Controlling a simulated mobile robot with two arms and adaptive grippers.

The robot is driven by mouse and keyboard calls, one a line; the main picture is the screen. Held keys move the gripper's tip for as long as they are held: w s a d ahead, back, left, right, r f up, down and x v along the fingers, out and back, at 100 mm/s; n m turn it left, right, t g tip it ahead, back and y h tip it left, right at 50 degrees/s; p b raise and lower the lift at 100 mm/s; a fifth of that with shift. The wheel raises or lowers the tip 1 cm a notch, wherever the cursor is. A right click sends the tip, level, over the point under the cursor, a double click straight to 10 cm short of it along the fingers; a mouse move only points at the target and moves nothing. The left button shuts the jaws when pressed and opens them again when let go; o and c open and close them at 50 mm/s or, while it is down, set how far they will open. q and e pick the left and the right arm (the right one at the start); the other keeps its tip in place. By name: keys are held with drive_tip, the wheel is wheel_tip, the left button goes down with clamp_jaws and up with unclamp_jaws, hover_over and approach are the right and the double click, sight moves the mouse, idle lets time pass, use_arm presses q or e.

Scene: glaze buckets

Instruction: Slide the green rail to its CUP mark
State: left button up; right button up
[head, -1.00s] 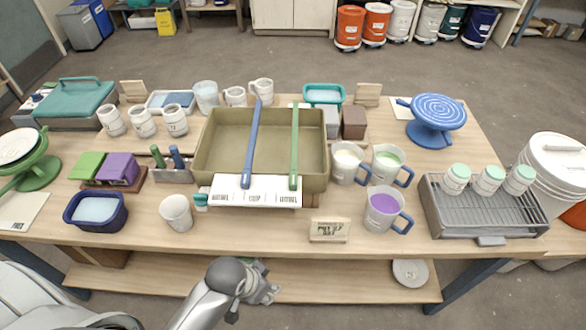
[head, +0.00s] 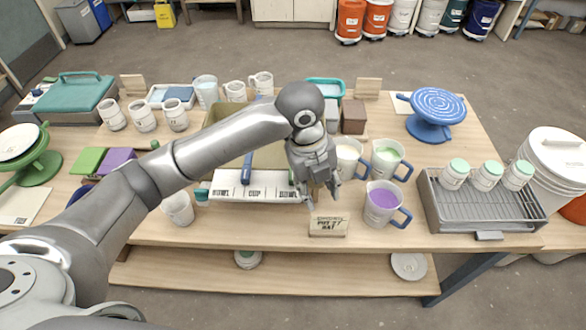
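The green rail, which lay across the right part of the tan basin (head: 268,158), is hidden behind my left gripper and forearm. My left gripper (head: 322,196) hangs fingers down over the basin's front right corner. Its fingers are spread apart, with nothing seen between them; I cannot tell whether it touches the rail. The white mark strip (head: 275,190) runs along the basin's front edge, with CUP as its middle mark. The blue rail (head: 247,171) ends at the strip near CUP; its far part is mostly covered by my arm. My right gripper is out of view.
A white mug (head: 348,158), a green-filled mug (head: 387,158) and a purple-filled mug (head: 382,203) stand right of the gripper. A small sign (head: 328,226) stands in front of it. A white cup (head: 178,208) stands left of the strip, below my forearm.

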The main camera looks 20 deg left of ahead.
use_arm(q)
drive_tip(key=w+a+r+m+y, duration=0.2)
drive_tip(key=w+a+r+m, duration=0.2)
drive_tip(key=a+r, duration=0.4)
drive_tip(key=shift+g, duration=0.3)
drive_tip(key=f, duration=0.2)
drive_tip(key=f+p, duration=0.1)
drive_tip(key=f, duration=0.2)
drive_tip(key=d+f+p, duration=0.1)
drive_tip(key=f, duration=0.2)
drive_tip(key=shift+w+f, duration=0.1)
drive_tip(key=shift+f, duration=0.65)
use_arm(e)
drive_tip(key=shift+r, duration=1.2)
use_arm(q)
clamp_jaws()
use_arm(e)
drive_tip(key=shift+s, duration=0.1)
